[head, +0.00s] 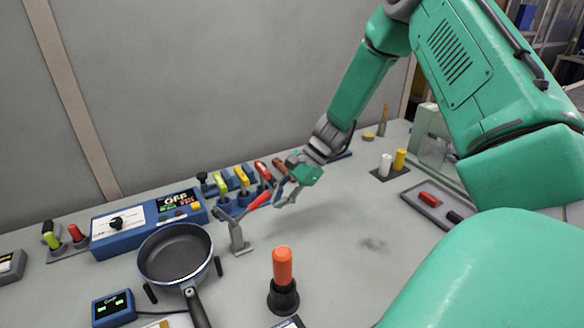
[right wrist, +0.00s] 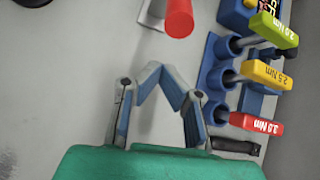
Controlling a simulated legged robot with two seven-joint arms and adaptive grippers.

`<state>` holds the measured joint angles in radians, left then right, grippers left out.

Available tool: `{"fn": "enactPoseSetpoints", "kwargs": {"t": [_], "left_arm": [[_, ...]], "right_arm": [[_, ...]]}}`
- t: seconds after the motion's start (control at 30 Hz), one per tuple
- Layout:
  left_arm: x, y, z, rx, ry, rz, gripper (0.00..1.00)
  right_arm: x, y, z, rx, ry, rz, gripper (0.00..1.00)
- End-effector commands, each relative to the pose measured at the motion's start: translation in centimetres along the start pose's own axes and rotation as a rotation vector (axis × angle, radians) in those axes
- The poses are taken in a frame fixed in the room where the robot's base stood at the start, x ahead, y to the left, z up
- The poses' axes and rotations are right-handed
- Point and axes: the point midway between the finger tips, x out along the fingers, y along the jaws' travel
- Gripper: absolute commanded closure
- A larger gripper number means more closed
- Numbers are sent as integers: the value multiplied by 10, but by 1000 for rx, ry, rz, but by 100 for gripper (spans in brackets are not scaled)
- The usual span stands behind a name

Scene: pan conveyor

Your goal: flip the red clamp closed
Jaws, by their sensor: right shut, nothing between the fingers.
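The red clamp is a grey toggle clamp (head: 238,238) on the table, with a red handle (head: 259,200) slanting up to the right toward my gripper. In the right wrist view the red handle (right wrist: 180,17) shows at the top, just ahead of the fingers, with part of the grey clamp body beside it. My right gripper (head: 281,196) is shut and empty, close to the right of the handle's end. In the wrist view the fingertips (right wrist: 163,75) meet below the handle, with a gap in the picture. My left gripper is out of view.
A frying pan (head: 176,250) lies left of the clamp, and an orange-handled tool (head: 283,268) stands in front. A blue rack of torque drivers (head: 240,196) stands behind the gripper. A blue control box (head: 148,224) is at the back left.

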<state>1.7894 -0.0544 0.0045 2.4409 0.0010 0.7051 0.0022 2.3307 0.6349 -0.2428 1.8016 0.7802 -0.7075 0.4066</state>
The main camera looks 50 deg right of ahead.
Motion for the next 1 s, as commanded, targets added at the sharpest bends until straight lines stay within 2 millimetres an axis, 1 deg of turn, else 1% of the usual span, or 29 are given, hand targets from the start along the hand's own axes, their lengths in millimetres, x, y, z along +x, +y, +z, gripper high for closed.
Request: {"fn": "enactPoseSetpoints", "kwargs": {"t": [0.03, 0.1, 0.2, 0.3, 0.5, 0.77, 0.87, 1.0], "left_arm": [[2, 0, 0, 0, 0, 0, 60], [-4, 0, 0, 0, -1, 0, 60], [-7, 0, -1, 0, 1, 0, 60], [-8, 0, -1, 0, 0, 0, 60], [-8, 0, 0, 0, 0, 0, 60], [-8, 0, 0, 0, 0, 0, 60], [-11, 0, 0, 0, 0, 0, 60], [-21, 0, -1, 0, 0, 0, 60]], "right_arm": [[11, 1, -3, 1, -1, 3, 100], [0, -1, 13, -3, -2, -1, 100], [-5, 0, 25, -2, -2, -1, 100], [-7, 0, 32, -1, -1, -1, 100], [-7, 0, 38, 1, 0, 0, 100], [-8, 0, 38, 0, 2, -1, 100], [-8, -3, 38, -1, 10, 1, 100], [-9, -14, 43, -6, 46, 9, 100]]}}
